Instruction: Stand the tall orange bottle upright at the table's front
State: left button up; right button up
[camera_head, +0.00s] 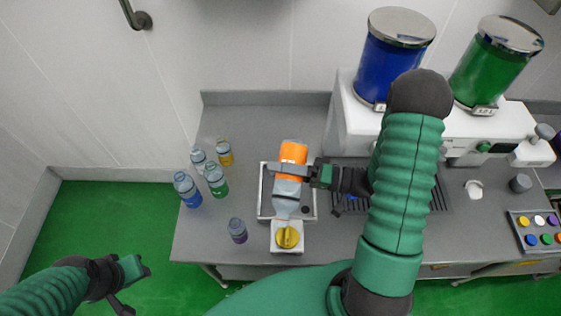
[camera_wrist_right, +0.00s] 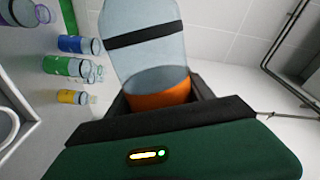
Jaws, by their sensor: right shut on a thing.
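The tall orange bottle (camera_head: 293,153) is orange at its far end and clear grey towards the table's front. My right gripper (camera_head: 295,171) is shut across its orange part and holds it over the metal basin. The bottle looks strongly tilted, its grey end pointing towards the front. In the right wrist view the orange part (camera_wrist_right: 160,94) sits between the fingers, with the grey part and a dark band beyond. My left gripper (camera_head: 132,284) is open and empty, left of the table over the green floor. The grey table (camera_head: 262,118) has its front edge at the bottom.
Blue (camera_head: 187,190), green (camera_head: 216,180), yellow (camera_head: 224,152) and purple (camera_head: 238,231) bottles stand on the left. A white dispenser (camera_head: 350,130) stands on the right. Some table between the bottles and basin is clear.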

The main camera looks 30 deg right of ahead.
jog(key=m+p, duration=0.1)
jog(key=r+m+p, duration=0.1)
jog(key=m+p, duration=0.1)
jog(key=shift+r+m, duration=0.15)
jog(key=shift+m, duration=0.15)
jog(key=shift+w+f+m, duration=0.1)
jog(key=shift+f+m, duration=0.25)
jog(key=shift+m, duration=0.05)
jog(key=shift+d+f, duration=0.2)
jog(key=shift+r, duration=0.2)
jog(key=m+p, duration=0.3)
jog(key=p, duration=0.1)
jog(key=shift+a+r+m+p, duration=0.1)
jog(key=shift+r+m+p, duration=0.3)
jog(key=shift+f+m, duration=0.25)
jog(key=shift+m, duration=0.55)
pick_arm(q)
jog(key=w+v, duration=0.2)
jog(key=v, duration=0.8)
jog(key=shift+w+r, duration=0.15)
jog(key=shift+r, duration=0.15)
pick_arm(e)
jog(key=shift+f+m, duration=0.3)
